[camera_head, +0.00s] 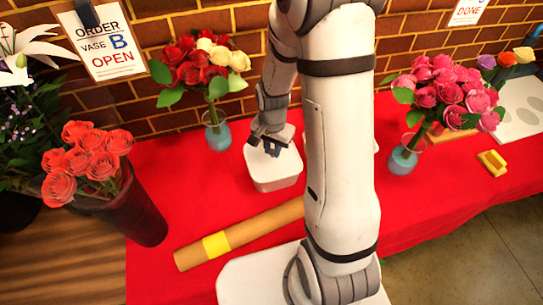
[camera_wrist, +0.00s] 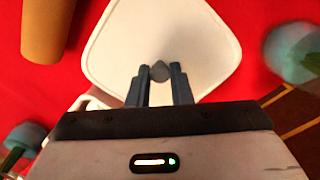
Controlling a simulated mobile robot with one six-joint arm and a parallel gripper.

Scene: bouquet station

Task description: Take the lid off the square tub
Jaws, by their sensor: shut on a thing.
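The square tub (camera_head: 275,182) is white and stands on the red cloth beside my arm, near the brick wall. Its white lid (camera_wrist: 160,35) fills the upper middle of the wrist view, with a small grey knob (camera_wrist: 160,71) on it. My gripper (camera_head: 272,148) is over the tub's top in the head view. In the wrist view my gripper (camera_wrist: 160,78) has its two fingers on either side of the knob, shut on it. The lid appears to be at the tub's top; I cannot tell whether a gap separates them.
A brown roll (camera_head: 255,232) with a yellow band lies in front of the tub. A vase of red and cream roses (camera_head: 218,135) stands behind left, pink roses (camera_head: 445,95) at right. Another white object (camera_head: 362,143) is partly hidden behind my arm. Red cloth (camera_head: 165,195) is clear at left.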

